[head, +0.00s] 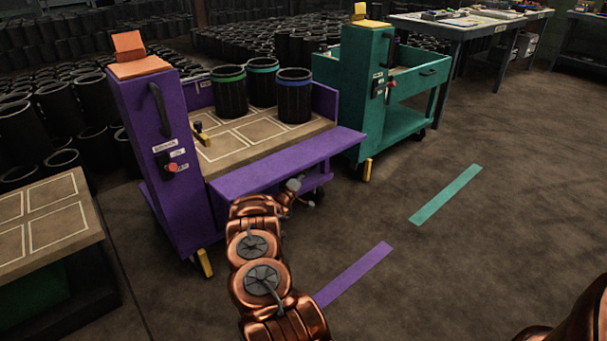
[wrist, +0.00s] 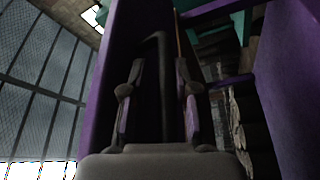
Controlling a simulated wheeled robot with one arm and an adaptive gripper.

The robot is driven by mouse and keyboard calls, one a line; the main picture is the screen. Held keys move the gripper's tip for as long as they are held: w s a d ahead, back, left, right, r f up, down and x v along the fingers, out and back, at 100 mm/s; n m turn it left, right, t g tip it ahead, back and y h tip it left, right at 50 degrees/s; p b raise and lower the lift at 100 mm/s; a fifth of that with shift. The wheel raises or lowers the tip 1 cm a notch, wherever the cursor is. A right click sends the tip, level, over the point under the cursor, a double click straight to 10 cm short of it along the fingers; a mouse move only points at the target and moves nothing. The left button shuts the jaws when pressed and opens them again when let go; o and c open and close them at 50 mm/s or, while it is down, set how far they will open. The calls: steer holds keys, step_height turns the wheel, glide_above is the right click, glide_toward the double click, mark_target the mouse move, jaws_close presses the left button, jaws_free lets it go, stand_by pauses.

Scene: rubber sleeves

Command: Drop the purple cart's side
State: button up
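The purple cart (head: 180,190) stands left of centre in the head view, with a tall end post and a tan deck. Its near side panel (head: 285,162) sticks outward from the deck edge, roughly level or slightly sloped. My gripper (head: 297,186) is low in front of the cart, just under or beside that panel's outer edge; contact cannot be told. In the wrist view my gripper (wrist: 160,75) has its two fingers apart with nothing visible held between them. A dark upright purple surface (wrist: 108,75) with a black handle shows beyond the fingers.
Three black sleeves with green, teal and blue bands, one being the blue-banded sleeve (head: 294,95), stand on the deck. A teal cart (head: 365,85) stands behind right. A tan-topped table (head: 45,220) is at left. Floor at right is clear, with teal (head: 445,195) and purple strips (head: 352,275).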

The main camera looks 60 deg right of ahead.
steer(key=shift+o, duration=0.7)
steer(key=shift+a, duration=0.1)
steer(key=s+a+f, duration=0.1)
steer(key=a+f, duration=0.1)
steer(key=a, duration=0.9)
steer(key=shift+a, duration=0.35)
steer(key=a+f+b, duration=0.1)
steer(key=a+f, duration=0.1)
steer(key=a, duration=0.6)
steer(key=shift+s+a+b, duration=0.25)
steer(key=shift+a+b, duration=0.1)
steer(key=shift+r+p, duration=0.1)
steer(key=shift+p, duration=0.3)
stand_by(0.8)
